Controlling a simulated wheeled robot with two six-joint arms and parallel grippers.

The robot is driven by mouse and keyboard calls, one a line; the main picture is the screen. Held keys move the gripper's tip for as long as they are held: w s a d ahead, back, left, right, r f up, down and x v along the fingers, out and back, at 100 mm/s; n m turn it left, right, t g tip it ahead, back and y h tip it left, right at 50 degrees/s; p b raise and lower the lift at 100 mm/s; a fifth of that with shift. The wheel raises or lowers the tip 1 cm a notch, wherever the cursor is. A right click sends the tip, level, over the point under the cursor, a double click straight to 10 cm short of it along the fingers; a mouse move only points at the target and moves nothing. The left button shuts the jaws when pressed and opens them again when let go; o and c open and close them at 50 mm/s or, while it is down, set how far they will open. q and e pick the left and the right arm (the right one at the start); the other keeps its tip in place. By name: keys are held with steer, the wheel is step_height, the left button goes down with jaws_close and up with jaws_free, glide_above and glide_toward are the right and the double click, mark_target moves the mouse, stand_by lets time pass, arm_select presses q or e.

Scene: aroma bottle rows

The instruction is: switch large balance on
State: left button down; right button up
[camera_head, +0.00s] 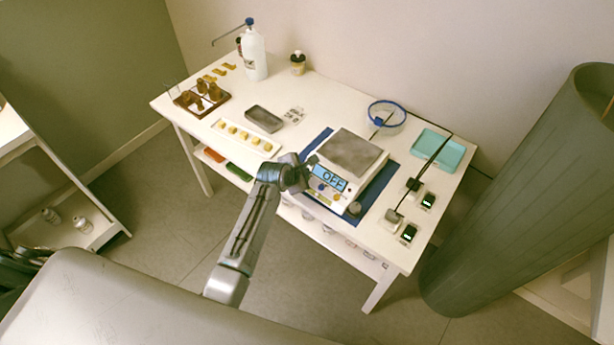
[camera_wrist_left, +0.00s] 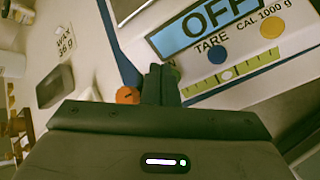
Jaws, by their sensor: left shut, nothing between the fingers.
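The large balance (camera_head: 335,180) stands on a blue mat (camera_head: 366,211) on the white table, with a grey square pan (camera_head: 350,152). Its display (camera_head: 328,178) reads OFF. In the left wrist view the display (camera_wrist_left: 195,28) also reads OFF, with a blue TARE button (camera_wrist_left: 217,54) and a yellow CAL button (camera_wrist_left: 271,27) beside it. My left gripper (camera_head: 311,162) is shut and empty at the balance's front left corner. In the wrist view its fingertips (camera_wrist_left: 162,70) are close to a green spot (camera_wrist_left: 176,74) on the balance front, mostly hidden behind them; I cannot tell whether they touch.
An orange round thing (camera_wrist_left: 127,95) is left of the fingers. A white tray of yellow pieces (camera_head: 246,137) and a dark grey tray (camera_head: 263,119) lie left of the balance. A teal tray (camera_head: 451,152), a blue-rimmed bowl (camera_head: 386,114) and small black displays (camera_head: 408,232) are to the right.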

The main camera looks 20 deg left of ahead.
stand_by(0.3)
arm_select(q)
steer(key=shift+f, duration=0.1)
steer(key=shift+f, duration=0.35)
stand_by(0.3)
steer(key=shift+r+p, duration=0.5)
steer(key=shift+p, duration=0.45)
